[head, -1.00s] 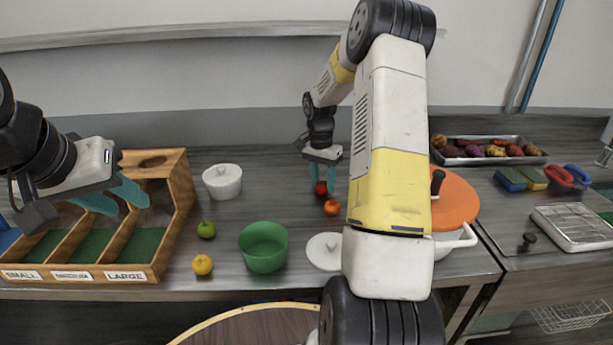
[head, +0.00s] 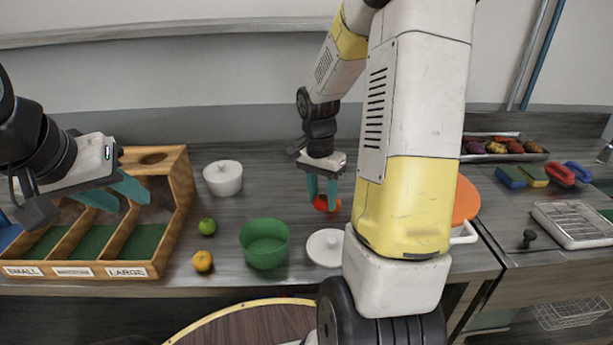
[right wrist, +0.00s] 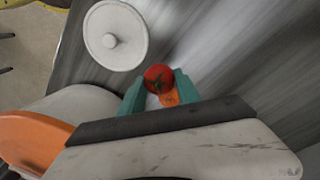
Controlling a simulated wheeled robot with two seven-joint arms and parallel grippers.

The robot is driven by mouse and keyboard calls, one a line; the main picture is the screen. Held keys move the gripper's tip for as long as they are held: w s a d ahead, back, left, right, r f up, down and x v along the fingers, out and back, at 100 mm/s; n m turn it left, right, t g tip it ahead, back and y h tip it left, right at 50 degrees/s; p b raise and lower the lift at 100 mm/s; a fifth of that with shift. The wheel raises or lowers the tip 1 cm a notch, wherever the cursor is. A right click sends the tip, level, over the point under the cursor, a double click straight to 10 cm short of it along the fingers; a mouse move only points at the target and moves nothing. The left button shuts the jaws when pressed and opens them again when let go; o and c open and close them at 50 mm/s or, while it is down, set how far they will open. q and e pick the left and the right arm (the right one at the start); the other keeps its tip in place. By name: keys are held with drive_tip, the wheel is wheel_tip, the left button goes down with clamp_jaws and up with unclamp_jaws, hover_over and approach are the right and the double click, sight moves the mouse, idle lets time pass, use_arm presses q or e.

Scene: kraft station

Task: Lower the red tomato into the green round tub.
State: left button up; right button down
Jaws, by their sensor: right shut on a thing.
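The red tomato (head: 320,203) is between the teal fingers of my right gripper (head: 322,190), which is shut on it. The green round tub (head: 264,245) stands on the table, left of and nearer than the tomato, and looks empty. My left gripper (head: 112,193) is open and empty over the wooden sorting box.
An orange fruit (right wrist: 171,98) is close by the tomato, partly hidden. A white lid (head: 325,247) lies right of the tub. A green fruit (head: 207,226) and a yellow-orange one (head: 203,261) lie left of it. A white pot (head: 223,178) stands behind; the wooden box (head: 180,190) is at left.

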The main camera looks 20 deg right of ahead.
sight(274, 225)
drive_tip(key=shift+s+a+r, duration=0.25)
drive_tip(key=shift+s+a, duration=0.15)
drive_tip(key=shift+s, duration=0.25)
drive_tip(key=s+a+r, duration=0.2)
drive_tip(key=a, duration=0.4)
drive_tip(key=s+a+r, duration=0.3)
drive_tip(key=a, duration=0.4)
drive_tip(key=shift+s+r, duration=0.2)
drive_tip(key=shift+r, duration=0.1)
drive_tip(key=shift+f, duration=2.8)
drive_tip(key=c, duration=0.8)
unclamp_jaws()
drive_tip(key=shift+o, duration=0.2)
